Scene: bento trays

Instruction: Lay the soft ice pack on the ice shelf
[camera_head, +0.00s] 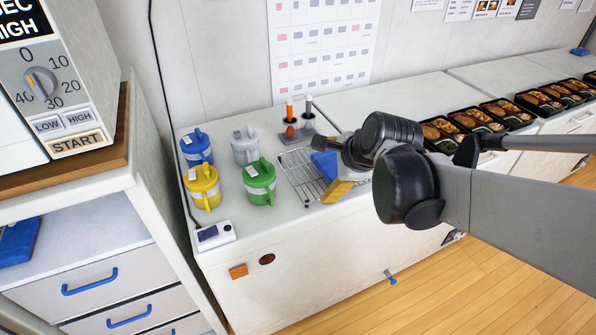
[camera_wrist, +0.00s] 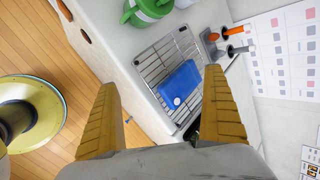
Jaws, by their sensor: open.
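A blue pack (camera_wrist: 181,84) with a small white round mark lies on a wire rack (camera_wrist: 150,68) in the wrist view. In the head view the blue pack (camera_head: 324,162) shows partly behind my gripper on the rack (camera_head: 297,172). My gripper (camera_wrist: 161,82) is open, its yellow fingers spread on either side of the pack in the wrist picture, nearer the right finger. The fingers look apart from the pack; the height between them is hard to judge. Another blue flat item (camera_head: 18,242) lies on the shelf of the left cabinet (camera_head: 85,245). No label tells which is the ice shelf.
Blue, grey, yellow and green lidded jugs (camera_head: 258,182) stand left of the rack. A holder with orange and dark-handled tools (camera_head: 297,128) stands behind it. Several bento trays (camera_head: 480,120) line the counter to the right. A control box (camera_head: 215,236) sits at the front left corner.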

